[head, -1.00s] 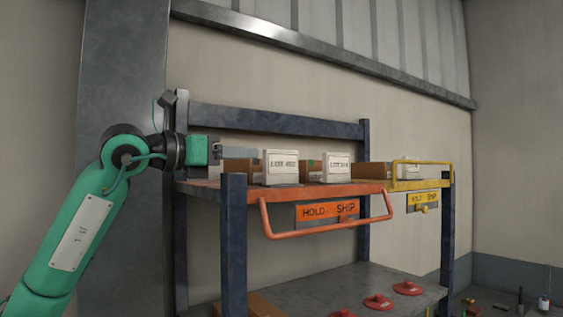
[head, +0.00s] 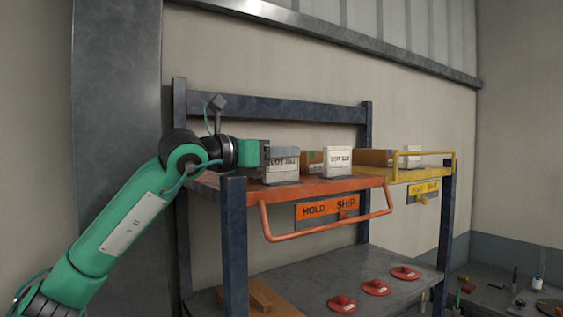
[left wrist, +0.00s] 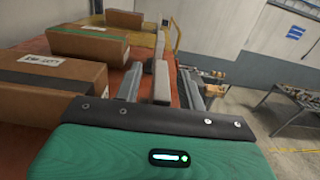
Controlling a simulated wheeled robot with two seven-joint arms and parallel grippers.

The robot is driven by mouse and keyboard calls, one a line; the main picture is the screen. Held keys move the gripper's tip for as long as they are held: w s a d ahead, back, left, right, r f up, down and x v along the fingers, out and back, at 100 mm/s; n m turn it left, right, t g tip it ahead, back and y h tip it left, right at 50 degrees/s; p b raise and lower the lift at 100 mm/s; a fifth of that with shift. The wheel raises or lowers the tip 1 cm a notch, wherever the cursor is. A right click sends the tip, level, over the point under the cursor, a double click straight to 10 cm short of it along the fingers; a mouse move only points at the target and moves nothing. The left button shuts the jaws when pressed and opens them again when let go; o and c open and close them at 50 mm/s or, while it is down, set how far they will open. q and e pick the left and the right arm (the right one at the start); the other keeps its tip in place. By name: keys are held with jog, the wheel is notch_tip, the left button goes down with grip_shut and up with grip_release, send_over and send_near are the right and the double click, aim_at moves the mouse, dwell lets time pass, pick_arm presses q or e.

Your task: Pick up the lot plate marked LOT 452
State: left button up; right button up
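A white lot plate (head: 281,173) stands upright at the left of the orange shelf tray; its small lettering reads like LOT 452, its top partly covered by my gripper. My left gripper (head: 284,153) is at this plate's upper part. In the left wrist view, the open fingers (left wrist: 160,86) stand on either side of a pale plate (left wrist: 161,80), with gaps visible. A second white plate (head: 338,161) stands to the right on the orange tray; its number is too blurred to read surely. My right gripper is not in view.
The orange tray (head: 228,190) has a handle bar in front and a HOLD/SHIP sign (head: 328,207). Brown boxes (left wrist: 48,90) stand close beside the gripper. A yellow tray (head: 418,172) adjoins at right. Red discs (head: 376,288) lie on the lower shelf.

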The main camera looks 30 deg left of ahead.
pick_arm(q)
jog(key=shift+s, duration=0.1)
jog(key=shift+c, duration=0.4)
grip_shut()
jog(key=shift+r, duration=0.15)
